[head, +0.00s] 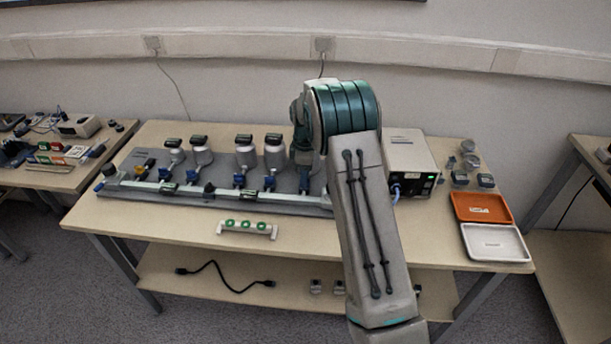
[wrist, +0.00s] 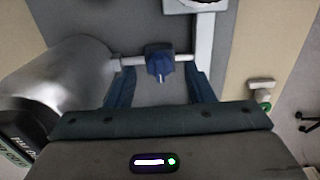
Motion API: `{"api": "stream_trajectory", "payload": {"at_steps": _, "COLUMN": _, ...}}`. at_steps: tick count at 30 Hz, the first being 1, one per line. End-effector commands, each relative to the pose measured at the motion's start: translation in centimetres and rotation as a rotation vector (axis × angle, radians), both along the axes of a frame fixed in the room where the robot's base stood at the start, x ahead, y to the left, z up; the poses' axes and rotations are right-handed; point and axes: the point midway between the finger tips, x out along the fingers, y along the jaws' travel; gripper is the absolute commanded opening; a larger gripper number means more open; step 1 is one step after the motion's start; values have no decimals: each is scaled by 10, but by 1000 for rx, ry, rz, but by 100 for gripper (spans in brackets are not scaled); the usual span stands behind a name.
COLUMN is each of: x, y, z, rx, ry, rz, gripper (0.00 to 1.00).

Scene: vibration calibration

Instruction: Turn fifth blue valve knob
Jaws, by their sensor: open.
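A blue valve knob (wrist: 160,64) sits on a thin pipe in the wrist view, with a silver canister (wrist: 70,75) to its left. My gripper (wrist: 161,78) is open, with one dark blue finger on each side of the knob; I cannot tell whether either finger touches it. In the head view, several blue knobs, such as this one (head: 239,181), line the grey valve board (head: 222,192).
A white rack with green rings (head: 247,228) stands on the table in front of the board. A control box (head: 411,160) is right of my arm. An orange tray (head: 481,208) and a white tray (head: 495,242) lie at the right. The table's front left is clear.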

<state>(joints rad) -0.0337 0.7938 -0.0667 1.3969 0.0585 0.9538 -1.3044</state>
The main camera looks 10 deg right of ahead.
Motion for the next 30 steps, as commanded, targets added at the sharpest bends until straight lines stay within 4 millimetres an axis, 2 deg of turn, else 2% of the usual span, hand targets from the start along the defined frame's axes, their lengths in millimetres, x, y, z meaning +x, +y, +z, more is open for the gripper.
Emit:
{"api": "stream_trajectory", "payload": {"at_steps": 5, "x": 0, "y": 0, "z": -12, "rx": 0, "ry": 0, "rz": 0, "gripper": 48}}
{"api": "stream_trajectory", "payload": {"at_steps": 13, "x": 0, "y": 0, "z": -14, "rx": 0, "ry": -1, "rz": -1, "gripper": 48}}
{"api": "stream_trajectory", "payload": {"at_steps": 14, "x": 0, "y": 0, "z": -14, "rx": 0, "ry": -1, "rz": -1, "gripper": 45}}
{"api": "stream_trajectory", "payload": {"at_steps": 18, "x": 0, "y": 0, "z": -14, "rx": 0, "ry": -1, "rz": -1, "gripper": 6}}
{"api": "stream_trajectory", "payload": {"at_steps": 30, "x": 0, "y": 0, "z": -13, "rx": 0, "ry": -1, "rz": -50, "gripper": 5}}
